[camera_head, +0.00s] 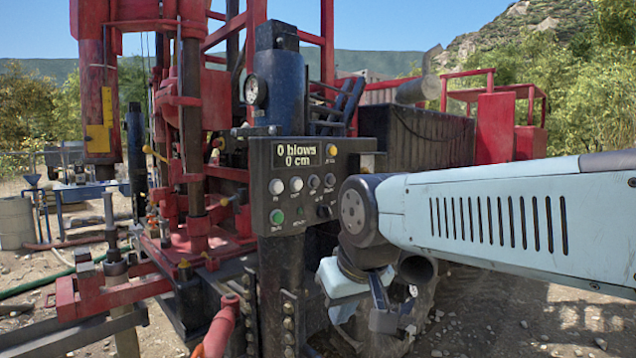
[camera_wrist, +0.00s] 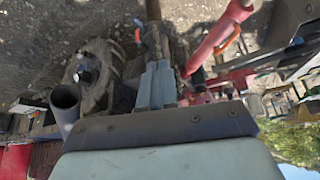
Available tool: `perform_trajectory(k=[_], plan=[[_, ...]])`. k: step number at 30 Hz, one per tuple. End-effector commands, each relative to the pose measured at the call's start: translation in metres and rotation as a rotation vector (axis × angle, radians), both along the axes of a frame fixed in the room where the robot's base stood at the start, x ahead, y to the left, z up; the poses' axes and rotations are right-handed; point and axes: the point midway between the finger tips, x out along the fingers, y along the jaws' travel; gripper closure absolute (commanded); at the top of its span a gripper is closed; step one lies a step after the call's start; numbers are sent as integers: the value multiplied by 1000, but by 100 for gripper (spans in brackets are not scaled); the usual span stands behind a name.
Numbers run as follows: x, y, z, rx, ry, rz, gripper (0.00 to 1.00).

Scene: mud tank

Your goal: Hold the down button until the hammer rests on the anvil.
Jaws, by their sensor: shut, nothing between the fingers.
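The control panel (camera_head: 300,187) faces me in the middle of the head view, with a row of white and grey buttons and a green button (camera_head: 277,217) below. Its display (camera_head: 297,154) reads "0 blows" and "0 cm". The button labels are too small to read, so I cannot tell which is down. A red hammer cylinder (camera_head: 96,105) with a yellow scale hangs high at the left. Below it, apart, stands a metal rod with a collar, which looks like the anvil (camera_head: 114,268). My gripper (camera_wrist: 157,68) is shut and empty, low and right of the panel, not touching the buttons.
The red rig frame (camera_head: 190,120) and a blue cylinder with a gauge (camera_head: 255,91) rise behind the panel. A blue table (camera_head: 80,195) and a barrel (camera_head: 15,222) stand far left. Gravel lies open at the right.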

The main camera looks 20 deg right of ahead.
Motion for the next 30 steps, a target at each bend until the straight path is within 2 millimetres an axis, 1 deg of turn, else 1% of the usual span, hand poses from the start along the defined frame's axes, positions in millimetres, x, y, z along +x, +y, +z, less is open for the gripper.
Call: perform_trajectory(k=[2, 5, 8, 11, 12, 14, 15, 17, 18, 20, 21, 24, 27, 30], plan=[[3, 0, 2, 2, -3, 0, 100], [16, -3, 11, 15, -19, -1, 100], [44, -10, 28, 36, -55, -4, 100], [84, -26, 50, 59, -111, -13, 100], [101, -35, 60, 64, -138, -18, 100], [127, -50, 73, 68, -178, -28, 100], [144, -61, 82, 68, -205, -38, 100], [168, -80, 94, 65, -245, -53, 100], [184, -94, 101, 58, -272, -66, 100], [206, -116, 111, 46, -310, -84, 100], [220, -131, 117, 35, -333, -97, 100], [247, -165, 129, 7, -383, -127, 100], [266, -193, 138, -21, -419, -151, 100], [277, -211, 143, -41, -441, -167, 100]])
